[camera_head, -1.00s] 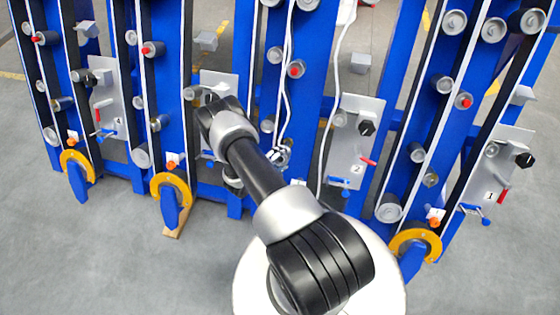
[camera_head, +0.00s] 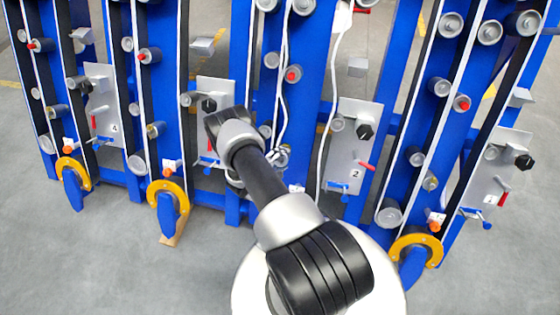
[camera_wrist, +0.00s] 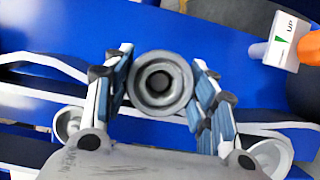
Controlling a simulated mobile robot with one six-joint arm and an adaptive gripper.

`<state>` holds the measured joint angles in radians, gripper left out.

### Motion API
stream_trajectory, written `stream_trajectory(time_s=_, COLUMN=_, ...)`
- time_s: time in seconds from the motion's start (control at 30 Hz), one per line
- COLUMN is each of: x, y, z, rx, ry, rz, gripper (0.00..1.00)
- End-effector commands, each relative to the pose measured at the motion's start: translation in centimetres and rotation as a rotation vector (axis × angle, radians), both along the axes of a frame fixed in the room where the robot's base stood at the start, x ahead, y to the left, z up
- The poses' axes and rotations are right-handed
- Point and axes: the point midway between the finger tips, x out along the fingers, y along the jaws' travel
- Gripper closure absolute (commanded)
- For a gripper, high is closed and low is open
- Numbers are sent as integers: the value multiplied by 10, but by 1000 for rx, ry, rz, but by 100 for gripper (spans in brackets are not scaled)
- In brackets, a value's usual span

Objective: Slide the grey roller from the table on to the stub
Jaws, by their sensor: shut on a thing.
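My gripper (camera_wrist: 160,90) is shut on the grey roller (camera_wrist: 158,82), with one finger on each side of it in the wrist view. The roller's round end, with a dark central bore, faces the wrist camera, and a blue beam lies behind it. In the head view my gripper (camera_head: 277,156) is small, in front of a blue beam and partly hidden by my arm; I cannot make out the held roller there. I cannot single out the stub; it may be hidden behind the roller. No table is in view.
Grey rollers (camera_wrist: 70,122) (camera_wrist: 272,152) and pale belts flank my gripper in the wrist view. An orange knob (camera_wrist: 308,48) and a white UP label (camera_wrist: 286,40) are at upper right. Numbered grey panels (camera_head: 357,145) and yellow rings (camera_head: 417,250) line the blue frame.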

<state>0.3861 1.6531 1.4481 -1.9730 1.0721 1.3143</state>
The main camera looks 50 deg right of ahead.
Motion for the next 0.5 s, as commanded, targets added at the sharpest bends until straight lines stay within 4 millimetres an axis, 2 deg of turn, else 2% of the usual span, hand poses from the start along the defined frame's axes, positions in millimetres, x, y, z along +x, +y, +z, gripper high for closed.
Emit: stream_trajectory(time_s=0.5, x=9, y=-18, z=-10, rx=-3, ry=-2, rz=-1, gripper=97)
